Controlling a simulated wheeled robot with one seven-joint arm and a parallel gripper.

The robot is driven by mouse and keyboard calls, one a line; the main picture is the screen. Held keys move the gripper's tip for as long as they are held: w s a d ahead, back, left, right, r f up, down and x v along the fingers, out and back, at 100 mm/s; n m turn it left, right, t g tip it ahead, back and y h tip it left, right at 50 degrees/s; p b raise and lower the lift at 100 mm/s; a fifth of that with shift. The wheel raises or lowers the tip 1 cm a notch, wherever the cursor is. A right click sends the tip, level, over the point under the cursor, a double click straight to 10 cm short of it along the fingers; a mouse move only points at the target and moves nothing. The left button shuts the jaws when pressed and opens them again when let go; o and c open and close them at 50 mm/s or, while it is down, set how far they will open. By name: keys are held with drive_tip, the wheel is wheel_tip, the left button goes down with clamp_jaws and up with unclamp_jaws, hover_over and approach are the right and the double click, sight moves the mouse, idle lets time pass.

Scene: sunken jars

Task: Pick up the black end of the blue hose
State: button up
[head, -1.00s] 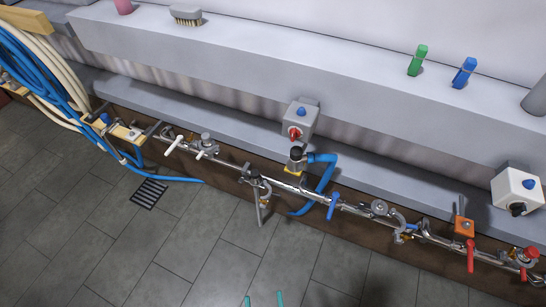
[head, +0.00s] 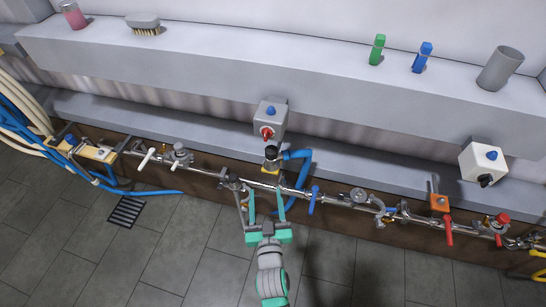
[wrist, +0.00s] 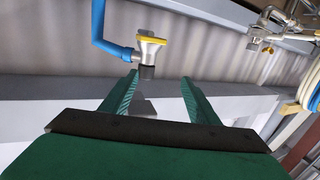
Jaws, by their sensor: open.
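The blue hose (head: 304,170) curves from a metal fitting with a yellow part (wrist: 150,40) at the pipe along the wall. A short black end (head: 271,152) stands upright on this fitting; it also shows in the wrist view (wrist: 147,72). My gripper (head: 266,206) is open and empty, in front of the pipe and below the black end in the head view. In the wrist view my gripper (wrist: 158,78) has the black end between its fingertip lines, nearer the left finger. They appear apart; the depth gap is hard to tell.
A grey box with a red knob (head: 267,131) sits just behind the black end. A blue lever (head: 314,200) and clamps line the pipe. A grey ledge (head: 380,160) runs behind. The floor in front is clear, with a drain grate (head: 126,211).

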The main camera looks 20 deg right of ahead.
sight(272, 156)
drive_tip(key=shift+m+h, duration=0.7)
drive_tip(key=shift+h, duration=0.1)
drive_tip(key=w+d+r, duration=0.1)
drive_tip(key=w, duration=0.1)
drive_tip(key=w+d+r, duration=0.1)
drive_tip(key=w+d, duration=0.1)
drive_tip(key=w, duration=0.1)
drive_tip(key=w+d+r, duration=0.2)
drive_tip(key=shift+w, duration=0.25)
drive_tip(key=x, duration=0.5)
drive_tip(key=shift+w, duration=0.25)
drive_tip(key=shift+a+x, duration=0.2)
drive_tip(key=shift+x, duration=2.4)
drive_tip(key=shift+w+f, duration=0.1)
drive_tip(key=shift+f, duration=0.05)
drive_tip(key=c, duration=1.2)
